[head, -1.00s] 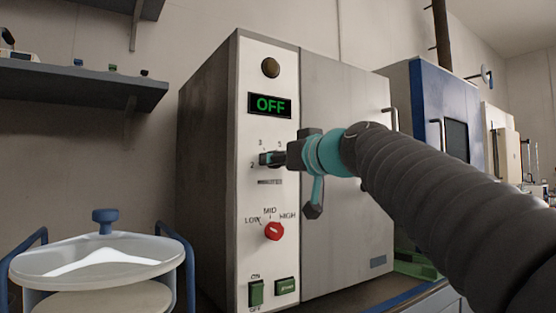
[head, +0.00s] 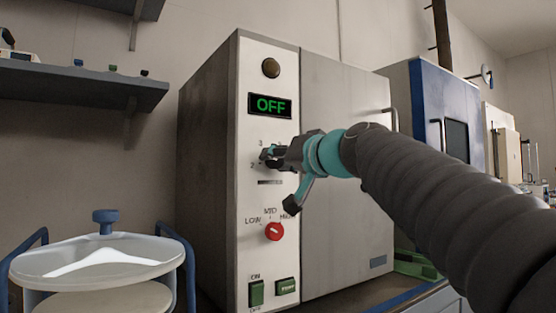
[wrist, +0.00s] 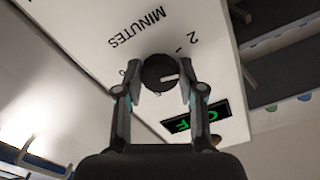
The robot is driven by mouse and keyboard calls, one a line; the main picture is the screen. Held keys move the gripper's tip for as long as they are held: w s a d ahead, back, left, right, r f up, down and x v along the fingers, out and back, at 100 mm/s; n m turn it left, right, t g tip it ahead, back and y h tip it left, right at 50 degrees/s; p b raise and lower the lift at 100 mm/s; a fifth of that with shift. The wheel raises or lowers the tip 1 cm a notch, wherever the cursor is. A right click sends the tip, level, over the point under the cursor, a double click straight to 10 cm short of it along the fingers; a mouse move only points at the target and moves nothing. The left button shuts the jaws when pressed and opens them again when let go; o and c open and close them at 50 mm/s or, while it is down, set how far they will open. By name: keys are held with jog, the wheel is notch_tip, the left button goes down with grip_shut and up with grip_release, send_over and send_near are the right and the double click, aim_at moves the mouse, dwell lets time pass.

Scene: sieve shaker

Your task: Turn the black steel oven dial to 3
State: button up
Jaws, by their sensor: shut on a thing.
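The black oven dial (wrist: 155,68) is round and dark with a white mark, on the oven's white panel (head: 262,203). My gripper (head: 272,155) is shut on the dial, with one finger on each side of it in the wrist view (wrist: 160,70). In the head view my fingers mostly cover the dial. The digits 2 and 3 show at its left and upper left in that view. A 2 and the word MINUTES also show in the wrist view. The number the white mark meets cannot be told. The display (head: 270,105) above reads OFF in green.
Below the dial are a red knob (head: 274,231) marked LOW, MID, HIGH and two green switches (head: 256,293). A handled oven door (head: 345,170) lies right of the panel. A lidded sieve vessel (head: 100,255) stands at the left front, below a wall shelf (head: 80,90).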

jog(key=m+p, duration=0.1)
jog(key=m, duration=0.3)
jog(key=shift+m+p, duration=0.35)
jog(key=shift+m, duration=1.85)
jog(key=shift+f, duration=0.1)
jog(key=o, duration=1.1)
jog(key=shift+o, duration=0.2)
jog(key=shift+s, duration=0.1)
jog(key=v, duration=1.2)
